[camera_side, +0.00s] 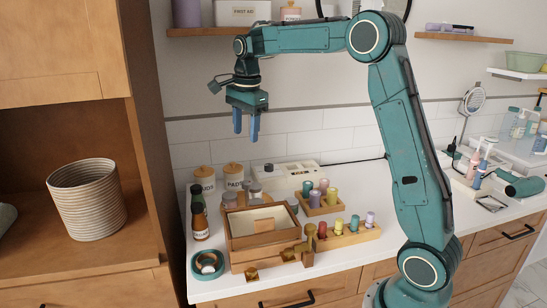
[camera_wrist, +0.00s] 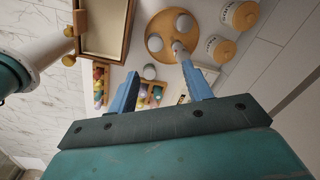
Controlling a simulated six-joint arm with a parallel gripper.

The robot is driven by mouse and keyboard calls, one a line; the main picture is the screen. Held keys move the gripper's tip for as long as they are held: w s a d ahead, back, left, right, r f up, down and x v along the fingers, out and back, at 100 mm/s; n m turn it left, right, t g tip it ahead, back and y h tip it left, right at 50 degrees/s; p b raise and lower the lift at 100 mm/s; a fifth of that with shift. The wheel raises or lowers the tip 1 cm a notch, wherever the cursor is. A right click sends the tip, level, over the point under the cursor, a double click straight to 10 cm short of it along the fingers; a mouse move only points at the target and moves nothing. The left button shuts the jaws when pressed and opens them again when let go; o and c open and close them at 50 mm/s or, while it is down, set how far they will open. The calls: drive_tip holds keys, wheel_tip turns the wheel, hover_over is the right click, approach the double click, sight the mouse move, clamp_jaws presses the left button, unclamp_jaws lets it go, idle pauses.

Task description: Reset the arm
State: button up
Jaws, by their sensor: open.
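My gripper (camera_side: 246,124) hangs in the air at the upper left of the side view, fingers pointing down. It is well above the white counter (camera_side: 345,258), in front of the tiled wall. In the wrist view my gripper (camera_wrist: 158,88) shows two blue fingers standing apart. No object is held between them; round items on the counter show beyond the fingertips.
Below stand a wooden box (camera_side: 235,244), a rack of colored bottles (camera_side: 345,238), a teal tape roll (camera_side: 207,265), a dark bottle (camera_side: 200,222) and lidded jars (camera_side: 234,176). A wooden cabinet (camera_side: 145,120) stands left.

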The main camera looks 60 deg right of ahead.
drive_tip(key=s+a+r+n+t, duration=0.1)
drive_tip(key=s+a+r+n, duration=0.3)
drive_tip(key=s+a+n, duration=0.3)
drive_tip(key=s+a+f+n+t, duration=0.1)
drive_tip(key=s+a+f+n, duration=0.1)
drive_tip(key=s+n, duration=0.2)
drive_tip(key=s+a+f+n+t, duration=0.1)
drive_tip(key=s+n, duration=0.4)
drive_tip(key=s, duration=0.5)
drive_tip(key=s+a+f+n+t, duration=0.1)
drive_tip(key=s+a+f+n, duration=0.2)
drive_tip(key=s, duration=0.4)
drive_tip(key=shift+s+a+n+t, duration=0.35)
drive_tip(key=shift+a+n, duration=0.4)
drive_tip(key=shift+n, duration=0.25)
